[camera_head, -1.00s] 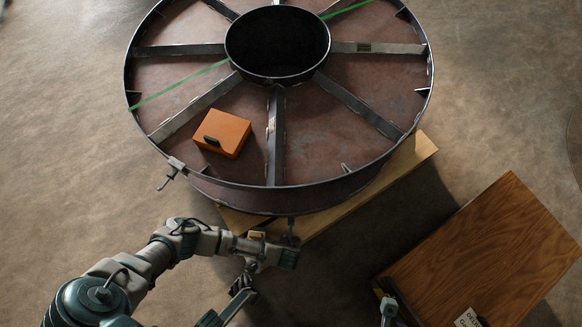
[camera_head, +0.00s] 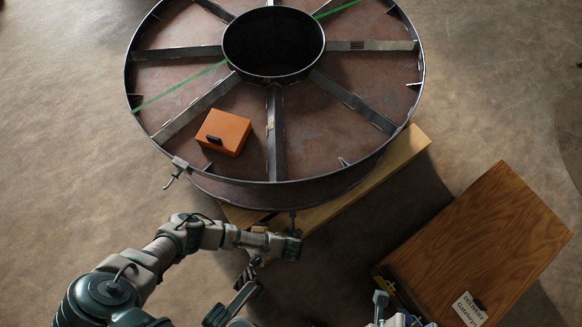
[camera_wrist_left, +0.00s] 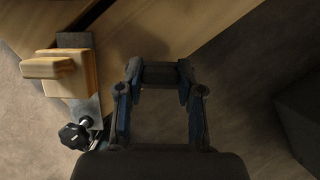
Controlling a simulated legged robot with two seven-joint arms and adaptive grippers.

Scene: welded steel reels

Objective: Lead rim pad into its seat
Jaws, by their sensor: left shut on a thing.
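The big steel reel (camera_head: 345,185) lies flat across the top of the head view. My left gripper (camera_head: 293,228) is at its near rim, seen small from above. In the left wrist view, my left gripper (camera_wrist_left: 159,88) is shut on a small dark block (camera_wrist_left: 160,75), which looks like the rim pad. Whether the pad touches the rim cannot be told. The seat is not clearly visible. A dark jaw-like part (camera_head: 248,272) below my left forearm may be my right gripper; its opening is unclear.
Wooden planks (camera_head: 405,150) lie under the reel. A wooden block with a black knob (camera_wrist_left: 72,75) stands left of my left gripper. An orange box (camera_head: 224,131) sits on the reel.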

